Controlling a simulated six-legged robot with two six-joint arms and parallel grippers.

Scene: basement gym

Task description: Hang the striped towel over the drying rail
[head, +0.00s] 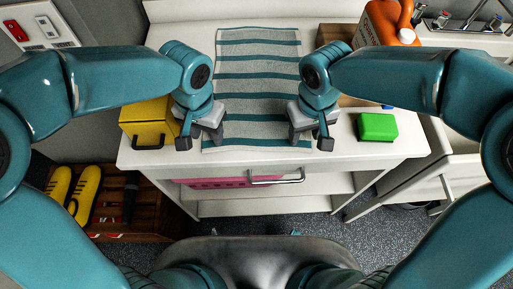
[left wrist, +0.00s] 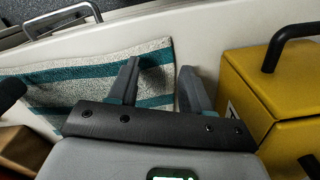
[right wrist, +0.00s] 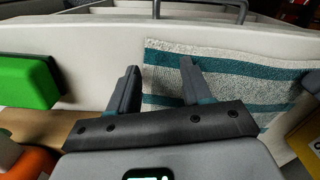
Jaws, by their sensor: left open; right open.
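The striped towel (head: 258,75), pale grey with teal bands, lies flat on the white worktop (head: 345,152), its near end close to the front edge. A metal bar (head: 277,181) on the worktop's front may be the drying rail. My left gripper (head: 199,140) is open at the towel's near left corner; in the left wrist view (left wrist: 159,70) one finger is over the towel, the other just past its side edge. My right gripper (head: 311,139) is open at the near right corner; in the right wrist view (right wrist: 160,68) the side edge runs between its fingers. Neither holds the towel.
A yellow box (head: 143,112) with a black handle stands close left of my left gripper. A green block (head: 377,127) and an orange jug (head: 388,22) stand on the right. A wooden crate (head: 140,200) with yellow shoes (head: 85,190) is low left. A pink thing (head: 232,182) shows under the top.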

